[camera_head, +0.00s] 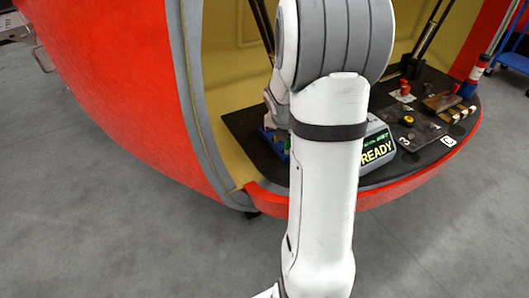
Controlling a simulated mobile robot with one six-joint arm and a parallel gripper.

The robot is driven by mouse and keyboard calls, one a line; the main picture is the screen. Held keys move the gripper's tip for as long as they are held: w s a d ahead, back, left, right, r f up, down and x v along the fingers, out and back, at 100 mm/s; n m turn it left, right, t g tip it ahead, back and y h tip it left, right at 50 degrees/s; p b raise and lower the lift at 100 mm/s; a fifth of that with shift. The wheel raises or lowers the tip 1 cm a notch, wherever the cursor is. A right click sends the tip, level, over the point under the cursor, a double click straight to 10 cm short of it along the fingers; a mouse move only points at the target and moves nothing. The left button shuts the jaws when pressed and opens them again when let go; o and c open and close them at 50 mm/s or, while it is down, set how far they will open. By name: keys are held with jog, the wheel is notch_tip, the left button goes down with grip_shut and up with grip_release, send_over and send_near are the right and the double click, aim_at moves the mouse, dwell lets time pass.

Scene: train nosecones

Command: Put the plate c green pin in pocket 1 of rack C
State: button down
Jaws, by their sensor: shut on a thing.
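My white arm crosses the middle of the view and hides much of the bench behind it. Its wrist end bends down at the left of the arm, beside a blue object (274,142) on the dark bench. My gripper's fingers are hidden, and so is whatever is between them. I cannot make out the green pin. A white label marked C (448,141) sits near the bench's right front edge. A dark strip with several pale spots (457,115) lies just behind it, perhaps rack C. Its pockets are too small to tell apart.
A grey box with a READY display (377,151) stands right of my arm. Right of it are a yellow knob (407,120), a red knob (404,89) and a brown block (440,102). A red rim (400,192) edges the bench.

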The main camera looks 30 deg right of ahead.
jog(key=shift+f, duration=0.65)
jog(key=c, duration=1.4)
grip_release()
jog(key=shift+r, duration=0.1)
